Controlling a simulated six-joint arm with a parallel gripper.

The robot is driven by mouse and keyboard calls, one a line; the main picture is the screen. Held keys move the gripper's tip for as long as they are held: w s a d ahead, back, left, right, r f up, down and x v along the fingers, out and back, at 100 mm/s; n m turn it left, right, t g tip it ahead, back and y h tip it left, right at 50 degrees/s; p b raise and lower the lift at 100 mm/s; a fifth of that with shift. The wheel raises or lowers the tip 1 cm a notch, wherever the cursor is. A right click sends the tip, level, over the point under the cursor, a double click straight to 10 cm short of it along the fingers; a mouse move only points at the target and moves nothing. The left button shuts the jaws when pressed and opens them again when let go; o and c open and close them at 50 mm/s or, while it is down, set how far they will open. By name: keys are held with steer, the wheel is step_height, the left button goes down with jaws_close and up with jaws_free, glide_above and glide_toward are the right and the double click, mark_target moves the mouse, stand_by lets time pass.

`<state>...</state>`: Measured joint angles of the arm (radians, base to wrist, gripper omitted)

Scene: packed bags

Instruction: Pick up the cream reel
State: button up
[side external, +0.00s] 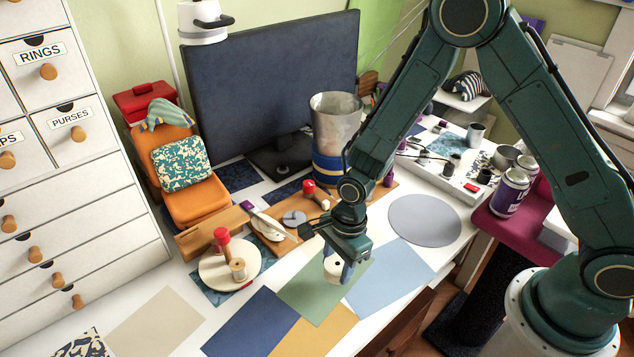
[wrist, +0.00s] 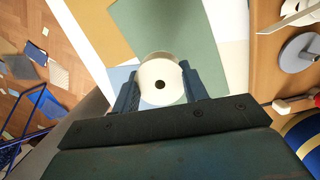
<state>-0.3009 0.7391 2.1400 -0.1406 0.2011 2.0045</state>
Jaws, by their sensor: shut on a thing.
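The cream reel (wrist: 160,82) is a pale, round spool with a dark hole in its middle. In the wrist view it sits between the two fingers of my gripper (wrist: 160,88), one finger against each side. In the side view my gripper (side external: 337,262) points down over the green sheet, and the cream reel (side external: 335,270) shows below it. My gripper is shut on the reel. I cannot tell exactly how high the reel is above the sheet.
Flat coloured sheets, including a green sheet (side external: 312,296) and a light blue sheet (side external: 392,284), cover the table front. A round board (side external: 218,278) with spools stands left. A wooden board (side external: 278,246) with tools lies behind. A metal canister (side external: 336,125) stands farther back.

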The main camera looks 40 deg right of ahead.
step_height(320, 180, up, 16)
steer(key=shift+f, duration=0.2)
